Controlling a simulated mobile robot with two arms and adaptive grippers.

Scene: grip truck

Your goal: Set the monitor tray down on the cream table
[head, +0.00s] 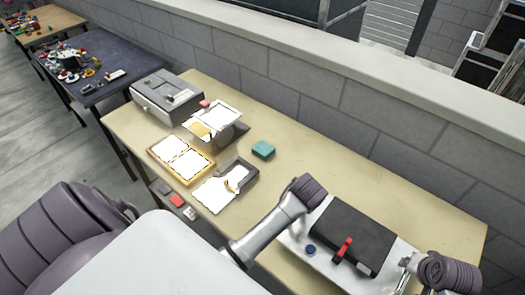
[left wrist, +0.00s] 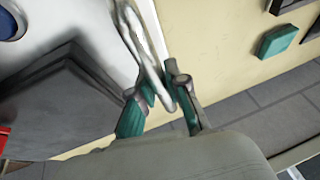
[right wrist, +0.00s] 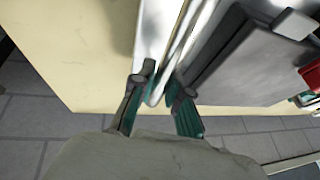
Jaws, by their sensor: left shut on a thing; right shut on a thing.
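The monitor tray (head: 295,235) is white with a shiny metal rim and lies over the right part of the cream table (head: 420,205). It carries a flat black box (head: 350,232), a red piece (head: 345,248) and a round blue piece (head: 311,250). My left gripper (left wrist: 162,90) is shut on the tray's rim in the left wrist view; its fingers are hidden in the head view. My right gripper (head: 405,265) is shut on the opposite rim, as the right wrist view (right wrist: 158,85) also shows. I cannot tell whether the tray's underside touches the table.
A teal box (head: 263,149), a grey tray (head: 240,172), a yellow-framed panel (head: 180,158) and a grey case (head: 167,95) stand on the table's left part. A block wall (head: 350,105) runs behind. A dark table (head: 90,85) stands farther left.

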